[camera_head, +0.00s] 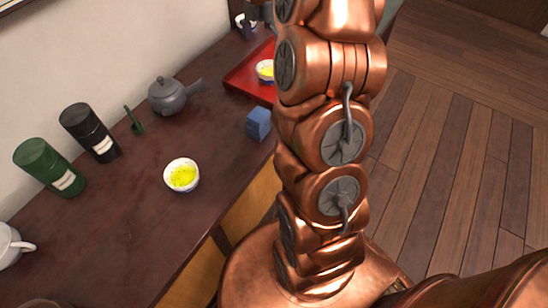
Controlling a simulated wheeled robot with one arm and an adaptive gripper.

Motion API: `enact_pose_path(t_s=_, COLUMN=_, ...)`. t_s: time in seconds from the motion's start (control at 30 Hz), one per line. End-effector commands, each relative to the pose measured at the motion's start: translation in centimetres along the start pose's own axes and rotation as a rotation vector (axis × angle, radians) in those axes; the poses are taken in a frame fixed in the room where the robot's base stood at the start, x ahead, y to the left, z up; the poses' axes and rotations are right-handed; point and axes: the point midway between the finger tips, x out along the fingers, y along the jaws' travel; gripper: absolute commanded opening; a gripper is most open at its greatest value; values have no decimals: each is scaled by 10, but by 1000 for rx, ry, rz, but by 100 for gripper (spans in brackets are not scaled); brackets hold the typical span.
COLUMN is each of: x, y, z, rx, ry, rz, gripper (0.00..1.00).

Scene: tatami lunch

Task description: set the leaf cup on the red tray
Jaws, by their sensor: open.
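The red tray (241,80) lies at the far right of the dark table, partly hidden by my arm. A small white cup with yellow contents (265,70) stands on it. A similar white cup with yellow contents (182,177) stands on the near table. A white cup with dark blue markings (240,20) stands at the top of the picture, behind the tray; I cannot tell whether the markings are leaves. My gripper (258,16) is open, small and partly cut off at the top edge, close beside this marked cup. I cannot tell if its fingers are around the cup.
A wall runs behind; wooden floor lies right.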

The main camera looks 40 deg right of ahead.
Motion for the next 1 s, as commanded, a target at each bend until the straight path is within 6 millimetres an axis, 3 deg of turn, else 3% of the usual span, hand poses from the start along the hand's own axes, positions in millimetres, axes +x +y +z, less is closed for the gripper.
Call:
enact_pose_path(t_s=0.2, x=-10, y=-19, z=-70, rx=226, ry=20, rz=-24, gripper=100)
enact_pose_path(t_s=0.5, x=-11, y=-65, z=-153, rx=580, ry=21, rz=-75, gripper=100)
enact_pose_path(t_s=0.77, x=-4, y=-119, z=-212, rx=909, ry=-8, rz=-122, gripper=100)
enact_pose_path(t_s=1.0, x=10, y=-178, z=-254, rx=1230, ry=-60, rz=-164, gripper=100)
